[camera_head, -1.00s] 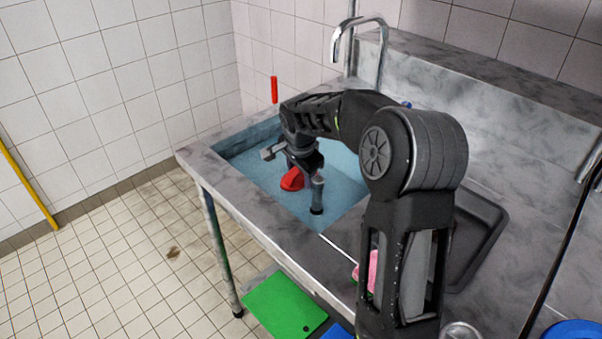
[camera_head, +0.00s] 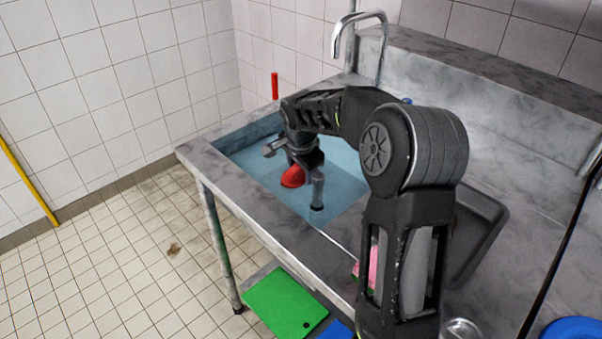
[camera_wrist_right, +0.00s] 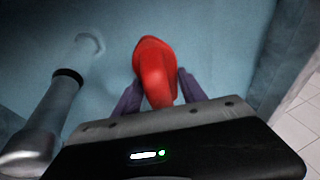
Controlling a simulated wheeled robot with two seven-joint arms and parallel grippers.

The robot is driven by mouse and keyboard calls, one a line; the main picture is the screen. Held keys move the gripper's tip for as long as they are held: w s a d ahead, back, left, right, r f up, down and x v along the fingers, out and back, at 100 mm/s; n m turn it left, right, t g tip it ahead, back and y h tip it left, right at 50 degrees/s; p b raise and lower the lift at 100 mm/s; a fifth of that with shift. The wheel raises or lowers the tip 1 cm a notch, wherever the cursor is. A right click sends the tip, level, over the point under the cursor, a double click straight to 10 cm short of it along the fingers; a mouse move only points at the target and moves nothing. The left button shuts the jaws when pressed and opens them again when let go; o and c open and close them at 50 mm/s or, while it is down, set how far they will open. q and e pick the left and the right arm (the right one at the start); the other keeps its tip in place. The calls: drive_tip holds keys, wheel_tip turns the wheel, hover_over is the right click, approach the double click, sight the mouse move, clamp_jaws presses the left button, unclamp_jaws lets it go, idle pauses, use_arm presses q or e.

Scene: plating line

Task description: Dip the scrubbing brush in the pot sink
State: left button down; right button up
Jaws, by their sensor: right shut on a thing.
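The pot sink (camera_head: 345,208) is a basin with blue-looking inner walls, set in the left end of the grey counter. My right gripper (camera_wrist_right: 158,95) is down in the sink and shut on the scrubbing brush. The brush (camera_head: 293,176) shows as a red piece below my gripper in the head view. It also shows between the two fingers in the right wrist view (camera_wrist_right: 154,65). Whether bristles touch anything in the sink is hidden. My left gripper is in neither view.
A grey standpipe (camera_head: 317,190) rises in the sink close beside my right gripper. A tap (camera_head: 360,18) arches over the back edge. A dark tray (camera_head: 480,235) and a pink sponge (camera_head: 373,268) lie on the counter. A green board (camera_head: 285,303) sits below.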

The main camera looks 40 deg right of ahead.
drive_tip(key=shift+r, duration=0.1)
idle(0.4)
wheel_tip(320, 180, up, 16)
drive_tip(key=p, duration=1)
drive_tip(key=shift+p, duration=0.35)
idle(1.5)
